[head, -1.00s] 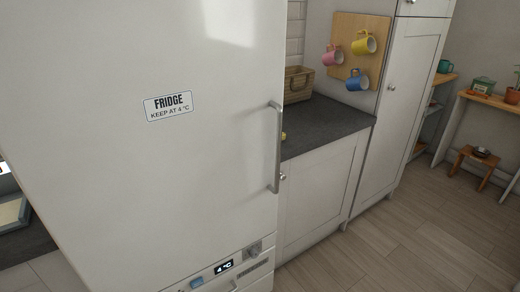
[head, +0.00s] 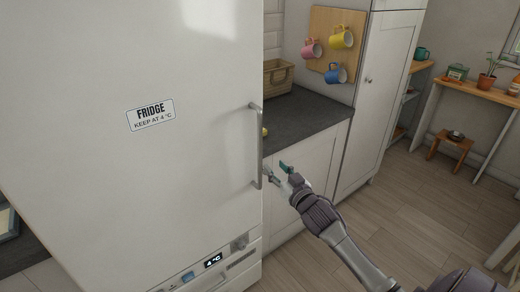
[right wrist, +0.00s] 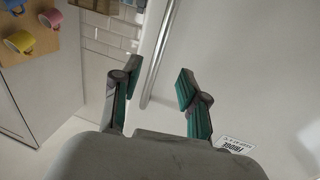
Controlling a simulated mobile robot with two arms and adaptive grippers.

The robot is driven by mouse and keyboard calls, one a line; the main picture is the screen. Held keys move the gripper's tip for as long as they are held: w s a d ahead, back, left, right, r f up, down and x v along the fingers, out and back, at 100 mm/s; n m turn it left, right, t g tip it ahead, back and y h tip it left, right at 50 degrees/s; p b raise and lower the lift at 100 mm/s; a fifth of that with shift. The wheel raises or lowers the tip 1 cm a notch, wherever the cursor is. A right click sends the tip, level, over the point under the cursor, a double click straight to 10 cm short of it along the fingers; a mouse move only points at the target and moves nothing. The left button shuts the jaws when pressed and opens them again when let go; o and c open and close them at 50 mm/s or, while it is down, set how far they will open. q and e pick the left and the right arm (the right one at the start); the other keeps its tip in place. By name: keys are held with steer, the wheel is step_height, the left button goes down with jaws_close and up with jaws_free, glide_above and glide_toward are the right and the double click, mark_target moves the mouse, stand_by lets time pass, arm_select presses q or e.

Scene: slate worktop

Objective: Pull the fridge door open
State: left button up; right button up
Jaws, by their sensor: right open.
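The white fridge door (head: 150,180) fills the left of the head view and looks shut. Its long grey vertical bar handle (head: 258,145) runs along the door's right edge. My right gripper (head: 277,171) is open and empty, just right of the handle's lower part. In the right wrist view, the handle (right wrist: 160,50) shows as a slanting bar beyond the two green-padded fingers of the gripper (right wrist: 158,76), in line with the gap between them. I cannot tell whether a finger touches it. My left gripper is not in view.
A dark worktop (head: 308,116) over white cabinets stands right of the fridge, with a basket (head: 278,76) on it. Mugs hang on a wooden board (head: 318,22). The wooden floor (head: 400,225) on the right is clear up to a small stool (head: 453,142).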

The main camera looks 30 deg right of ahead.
mark_target(261, 152)
steer(key=w, duration=0.3)
steer(key=w+d+p, duration=0.1)
steer(key=w, duration=0.7)
steer(key=shift+w+d, duration=0.15)
steer(key=shift+w, duration=0.05)
jaws_close()
